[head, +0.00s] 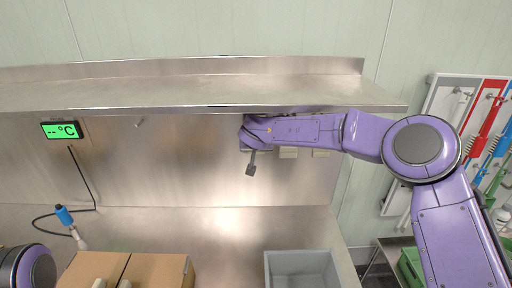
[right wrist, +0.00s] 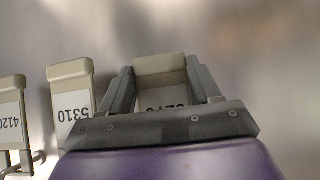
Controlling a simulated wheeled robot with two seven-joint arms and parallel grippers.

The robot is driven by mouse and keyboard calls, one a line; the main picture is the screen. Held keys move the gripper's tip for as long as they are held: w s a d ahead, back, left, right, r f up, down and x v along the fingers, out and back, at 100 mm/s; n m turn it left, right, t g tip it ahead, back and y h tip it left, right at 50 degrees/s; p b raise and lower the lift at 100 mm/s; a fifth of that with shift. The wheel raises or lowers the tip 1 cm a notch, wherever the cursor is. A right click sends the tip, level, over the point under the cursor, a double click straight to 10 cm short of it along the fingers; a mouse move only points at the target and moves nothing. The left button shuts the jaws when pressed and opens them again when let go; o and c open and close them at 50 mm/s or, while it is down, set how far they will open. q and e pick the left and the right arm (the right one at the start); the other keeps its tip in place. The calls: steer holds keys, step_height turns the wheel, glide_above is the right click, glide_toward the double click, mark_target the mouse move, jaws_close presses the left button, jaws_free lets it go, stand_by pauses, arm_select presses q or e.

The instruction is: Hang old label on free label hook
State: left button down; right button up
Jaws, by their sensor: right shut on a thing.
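My right gripper (head: 251,164) is at the back wall under the steel shelf. In the right wrist view its two fingers (right wrist: 160,72) are shut on a beige-topped label (right wrist: 162,92), whose printed number is partly hidden by the gripper. Beside it is a label reading 5310 (right wrist: 71,98), then one reading 4120 (right wrist: 12,110), with wire hooks showing below it. These two also show in the head view, (head: 288,153) and (head: 320,153), right of the gripper. Whether the held label touches a hook cannot be told. My left gripper is not in view.
A small peg (head: 139,123) sticks out of the wall, right of a green display (head: 62,130). A cabled blue probe (head: 64,215) is below. Cardboard boxes (head: 150,268) and a grey bin (head: 303,268) stand at the front. The shelf (head: 200,92) overhangs my right gripper.

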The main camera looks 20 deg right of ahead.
steer(key=shift+a+f, duration=0.15)
steer(key=shift+f, duration=0.1)
steer(key=shift+s, duration=0.15)
steer(key=shift+f, duration=0.15)
steer(key=shift+f, duration=0.15)
steer(key=o, duration=1.6)
steer(key=shift+c, duration=0.2)
